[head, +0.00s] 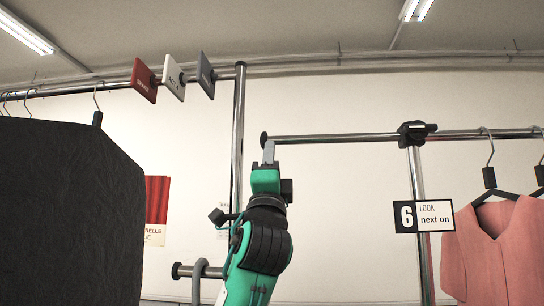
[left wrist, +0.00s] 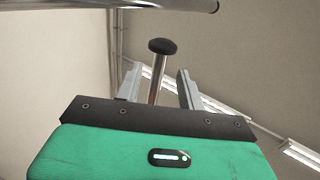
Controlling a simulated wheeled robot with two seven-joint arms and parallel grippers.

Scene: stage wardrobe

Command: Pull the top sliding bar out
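The top sliding bar (head: 335,138) is a thin chrome rod running level through a black clamp (head: 412,133) on an upright post, with a round black cap at its left end. My left gripper (head: 268,148) points up at the bar just beside that cap. In the left wrist view the bar (left wrist: 158,85) and its black cap (left wrist: 163,46) show between the two grey fingers (left wrist: 158,88). The fingers are apart, with a gap on each side of the bar. My right gripper is in neither view.
A black garment (head: 65,215) hangs at left and a pink jacket (head: 500,250) at right. A tall chrome post (head: 238,150) stands left of my gripper, with tags (head: 173,78) on the rail above. A "6 LOOK next on" sign (head: 424,216) is on the right post.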

